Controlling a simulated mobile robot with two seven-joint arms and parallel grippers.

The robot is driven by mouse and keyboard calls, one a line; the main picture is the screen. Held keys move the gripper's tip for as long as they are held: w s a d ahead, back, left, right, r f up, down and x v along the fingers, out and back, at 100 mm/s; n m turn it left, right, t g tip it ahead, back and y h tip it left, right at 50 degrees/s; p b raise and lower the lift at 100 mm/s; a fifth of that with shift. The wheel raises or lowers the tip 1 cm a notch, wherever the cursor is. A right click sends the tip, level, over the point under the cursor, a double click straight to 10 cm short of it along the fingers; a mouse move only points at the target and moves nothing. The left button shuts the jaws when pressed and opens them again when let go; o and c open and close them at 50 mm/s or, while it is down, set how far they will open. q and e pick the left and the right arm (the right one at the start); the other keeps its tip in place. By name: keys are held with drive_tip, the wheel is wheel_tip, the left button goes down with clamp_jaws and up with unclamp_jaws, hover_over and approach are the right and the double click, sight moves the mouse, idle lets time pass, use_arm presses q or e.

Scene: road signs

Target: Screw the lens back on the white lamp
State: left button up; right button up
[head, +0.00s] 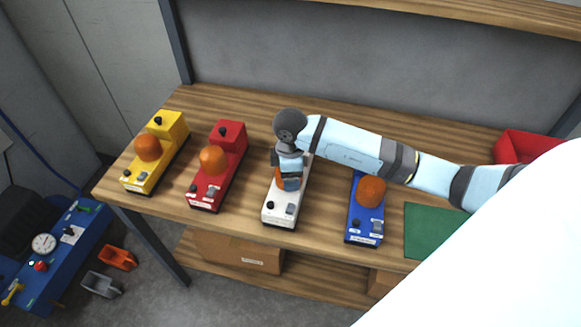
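The white lamp (281,214) stands on the wooden table, third from the left in the row of lamps. An orange lens (280,180) sits at the top of the white lamp, partly covered by my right gripper (288,182). My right gripper points down from above, with its fingers around the lens, and looks shut on it. Whether the lens is seated on the lamp or slightly above it is hidden. My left gripper is not in view.
Yellow (142,181), red (205,190) and blue (362,223) lamps with orange lenses stand alongside. A green mat (428,232) and a red bin (516,146) are to the right. A blue workbench (62,262) is at lower left. The table behind the left lamps is clear.

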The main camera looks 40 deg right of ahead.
drive_tip(key=shift+r+m+p, duration=0.25)
drive_tip(key=shift+m+p, duration=0.55)
drive_tip(key=shift+m, duration=0.4)
drive_tip(key=shift+f+m, duration=0.15)
drive_tip(key=shift+m, duration=0.35)
